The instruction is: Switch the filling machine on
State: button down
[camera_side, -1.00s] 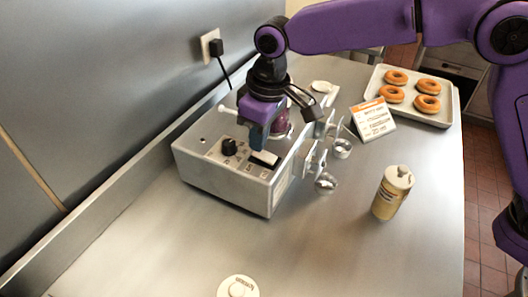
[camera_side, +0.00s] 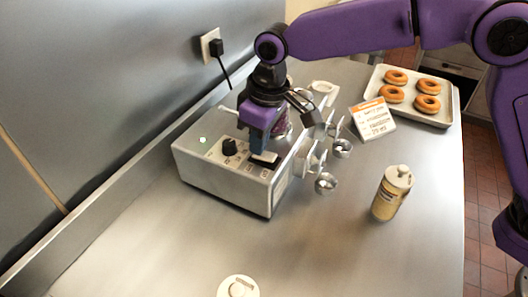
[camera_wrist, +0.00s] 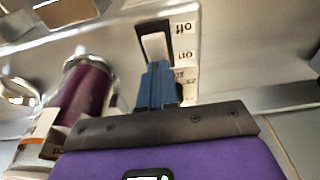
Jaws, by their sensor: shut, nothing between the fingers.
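The filling machine (camera_side: 225,185) is a grey metal box on the steel counter. A rocker switch (camera_side: 265,160) and a black knob (camera_side: 229,147) sit on its top. My gripper (camera_side: 258,147) is shut and empty, pointing down at the rocker. In the wrist view its blue fingertips (camera_wrist: 155,78) are at the "On" end and hide that end; they appear to touch it.
A purple-filled cylinder (camera_wrist: 85,95) and nozzles (camera_side: 325,184) are on the machine close to my gripper. A sign (camera_side: 373,119), a doughnut tray (camera_side: 445,118) and a beige bottle (camera_side: 391,193) stand to the right. A white round lid (camera_side: 238,287) lies in front. The front counter is mostly clear.

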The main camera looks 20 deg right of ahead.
notch_tip(320, 180, up, 7)
dwell(0.8)
dwell(0.5)
